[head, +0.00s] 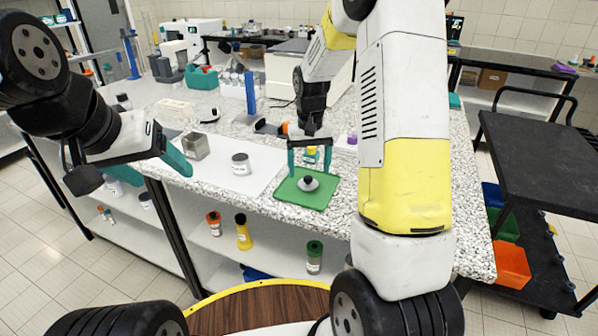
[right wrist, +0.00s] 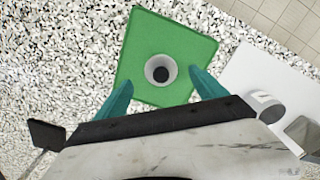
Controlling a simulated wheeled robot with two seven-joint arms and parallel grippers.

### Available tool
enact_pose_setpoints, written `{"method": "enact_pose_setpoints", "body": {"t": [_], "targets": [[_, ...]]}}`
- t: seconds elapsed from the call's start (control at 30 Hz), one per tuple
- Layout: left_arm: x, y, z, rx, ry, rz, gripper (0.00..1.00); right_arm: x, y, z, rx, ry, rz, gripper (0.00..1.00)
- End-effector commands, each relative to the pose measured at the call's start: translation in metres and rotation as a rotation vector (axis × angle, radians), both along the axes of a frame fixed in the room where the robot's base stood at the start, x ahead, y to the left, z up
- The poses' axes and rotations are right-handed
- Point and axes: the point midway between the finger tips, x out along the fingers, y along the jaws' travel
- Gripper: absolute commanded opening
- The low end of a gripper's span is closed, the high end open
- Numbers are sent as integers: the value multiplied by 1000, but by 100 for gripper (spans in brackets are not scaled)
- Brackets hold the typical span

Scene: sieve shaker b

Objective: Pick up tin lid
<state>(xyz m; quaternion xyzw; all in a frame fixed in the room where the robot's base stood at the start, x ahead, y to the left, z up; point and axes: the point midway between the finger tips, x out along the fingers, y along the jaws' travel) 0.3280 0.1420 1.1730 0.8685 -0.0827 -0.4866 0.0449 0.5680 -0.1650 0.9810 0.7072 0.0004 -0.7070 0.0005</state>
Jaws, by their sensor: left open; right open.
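The tin lid (head: 308,183) is a small grey disc with a dark knob. It lies on a green mat (head: 318,200) near the front edge of the speckled bench. It also shows in the right wrist view (right wrist: 159,70), knob towards the camera. My right gripper (head: 309,170) is open above the mat, its teal fingers on either side of the lid in the picture and not closed on it. My left gripper (head: 172,152) is open and empty, at the left over the bench's front edge. A grey labelled tin (head: 240,164) stands on a white sheet (head: 262,172).
A square metal container (head: 196,146) stands on the white sheet, left of the tin. A blue post (head: 250,92) and racks stand behind. A yellow bottle (head: 243,232) and others are on the shelf below. A black cart (head: 545,160) is at right.

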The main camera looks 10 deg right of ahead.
Motion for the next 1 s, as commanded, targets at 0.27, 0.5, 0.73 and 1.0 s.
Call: {"method": "enact_pose_setpoints", "body": {"t": [0.27,0.5,0.73,1.0], "targets": [[0,0,0,0,0,0,71,1,1,-40,0,2,0,81],[0,0,0,0,0,0,71,1,1,-45,0,0,0,81],[0,0,0,0,0,0,71,1,1,-44,0,0,1,48],[0,0,0,0,0,0,71,1,1,-44,0,0,1,11]]}}
